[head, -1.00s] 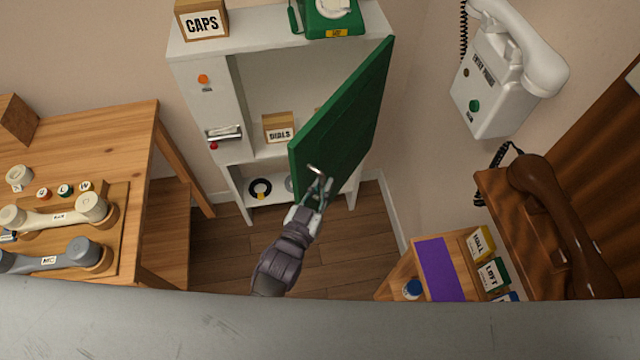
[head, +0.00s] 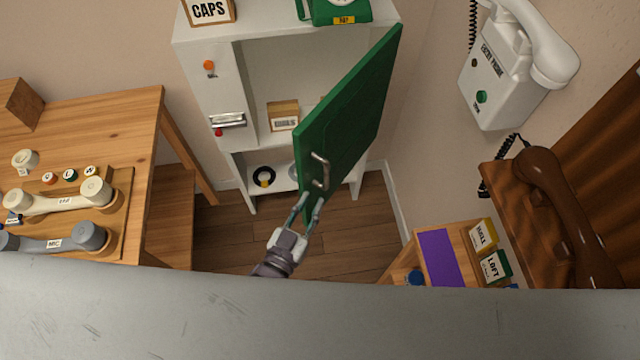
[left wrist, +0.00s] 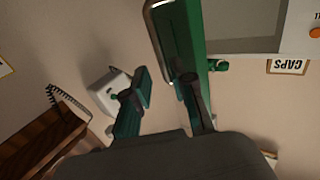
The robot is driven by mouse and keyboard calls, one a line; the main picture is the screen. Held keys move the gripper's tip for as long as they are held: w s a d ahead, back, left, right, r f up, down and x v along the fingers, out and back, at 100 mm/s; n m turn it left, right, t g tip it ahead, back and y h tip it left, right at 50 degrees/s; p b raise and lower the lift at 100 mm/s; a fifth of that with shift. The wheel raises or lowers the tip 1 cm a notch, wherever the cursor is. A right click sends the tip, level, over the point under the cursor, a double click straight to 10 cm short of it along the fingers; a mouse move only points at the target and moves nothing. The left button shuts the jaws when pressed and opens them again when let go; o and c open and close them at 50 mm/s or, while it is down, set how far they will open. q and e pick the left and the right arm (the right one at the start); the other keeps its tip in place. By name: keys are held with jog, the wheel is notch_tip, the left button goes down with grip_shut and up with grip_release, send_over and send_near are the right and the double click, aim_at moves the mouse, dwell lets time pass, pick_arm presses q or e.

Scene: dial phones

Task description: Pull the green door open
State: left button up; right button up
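The green door (head: 352,105) of the white cabinet stands swung wide open toward the right in the head view. Its metal bar handle (head: 320,170) is on the door's face near the lower left edge. My left gripper (head: 310,207) is just below the handle, with its fingers apart and nothing seen between them. In the left wrist view the gripper (left wrist: 165,86) is open, with the door (left wrist: 182,35) and handle (left wrist: 150,14) beyond its right finger. Whether a finger touches the door is unclear. My right gripper is not in view.
The cabinet (head: 205,98) shows open shelves with a cardboard box (head: 283,116). A wooden table (head: 112,125) with handsets stands left. A white wall phone (head: 510,75), a brown phone (head: 560,200) and a small wooden stand (head: 465,238) are at right. Floor (head: 225,243) shows between.

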pick_arm(q)
jog(key=shift+v, duration=1.65)
